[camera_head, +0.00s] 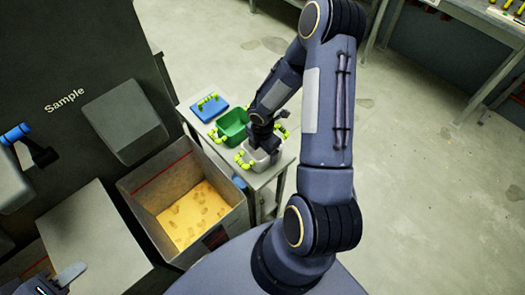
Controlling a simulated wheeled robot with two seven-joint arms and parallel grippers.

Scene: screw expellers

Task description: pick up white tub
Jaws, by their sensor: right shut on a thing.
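The white tub (259,161) stands at the near right end of a small grey table, with yellow-green handles at its sides. My right gripper (265,144) reaches down from above to the tub and is shut on it; the arm hides part of the tub's far side. The fingertips are small and partly hidden, and I cannot tell exactly where they touch. The tub looks upright and at table height; I cannot tell whether it is lifted.
A green tub (232,122) stands just beyond the white one, and a blue tub or lid (209,109) lies further back. A metal bin (150,218) with yellow material stands left of the table (190,117). A dark machine rises at left. The floor at right is clear.

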